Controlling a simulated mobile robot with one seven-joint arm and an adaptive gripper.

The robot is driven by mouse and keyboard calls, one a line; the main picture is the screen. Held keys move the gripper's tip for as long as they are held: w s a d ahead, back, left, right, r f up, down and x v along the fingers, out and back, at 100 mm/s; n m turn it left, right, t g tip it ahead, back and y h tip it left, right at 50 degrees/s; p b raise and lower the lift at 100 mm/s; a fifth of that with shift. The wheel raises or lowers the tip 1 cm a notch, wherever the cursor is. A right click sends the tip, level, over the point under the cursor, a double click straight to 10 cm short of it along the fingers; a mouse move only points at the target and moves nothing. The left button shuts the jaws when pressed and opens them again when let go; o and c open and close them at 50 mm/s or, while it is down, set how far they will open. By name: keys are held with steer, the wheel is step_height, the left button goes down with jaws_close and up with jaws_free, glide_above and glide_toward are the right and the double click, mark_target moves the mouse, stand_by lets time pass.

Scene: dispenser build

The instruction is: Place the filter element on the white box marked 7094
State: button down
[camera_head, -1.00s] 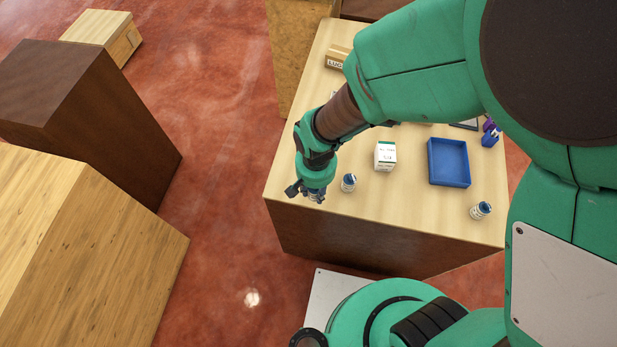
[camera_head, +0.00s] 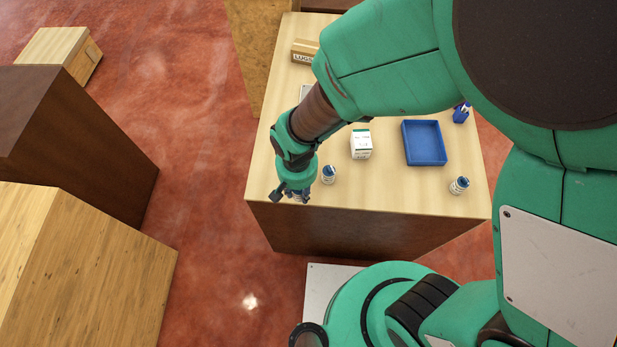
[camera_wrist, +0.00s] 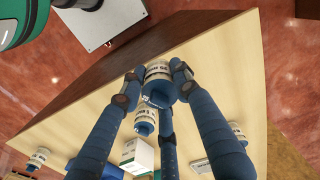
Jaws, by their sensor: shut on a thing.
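My gripper (camera_head: 298,195) has blue fingers and is shut on a white-and-blue cylinder, the likely filter element (camera_wrist: 158,82). In the head view it is near the table's front left corner, and the held part is mostly hidden. A small white box (camera_head: 361,145) with green edging stands on the table, to the right of and behind my gripper; in the wrist view it lies beyond the fingers (camera_wrist: 137,157). Its marking is too small to read. A similar cylinder (camera_head: 329,174) stands just right of my gripper, between it and the box.
A blue tray (camera_head: 424,160) is right of the white box. Another cylinder (camera_head: 459,186) stands at the front right and a blue bottle (camera_head: 461,113) at the back right. A cardboard box (camera_head: 304,52) sits at the back left. The front middle of the tabletop is clear.

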steer(key=shift+d, duration=0.1)
steer(key=w+d+r+m+p, duration=0.1)
steer(key=w+d+r+m, duration=0.1)
steer(key=d, duration=0.8)
steer(key=w+d+r+m+p, duration=0.1)
steer(key=w+d+r+m, duration=0.2)
steer(key=d, duration=0.7)
step_height(320, 180, up, 2)
steer(key=shift+d+r+m, duration=0.1)
steer(key=shift+d+m, duration=0.25)
steer(key=shift+m, duration=0.05)
steer(key=shift+w, duration=0.1)
steer(key=p, duration=0.1)
glide_above(362, 138)
steer(key=shift+f, duration=0.75)
steer(key=shift+f, duration=0.1)
steer(key=shift+f, duration=1.65)
steer(key=shift+f, duration=0.2)
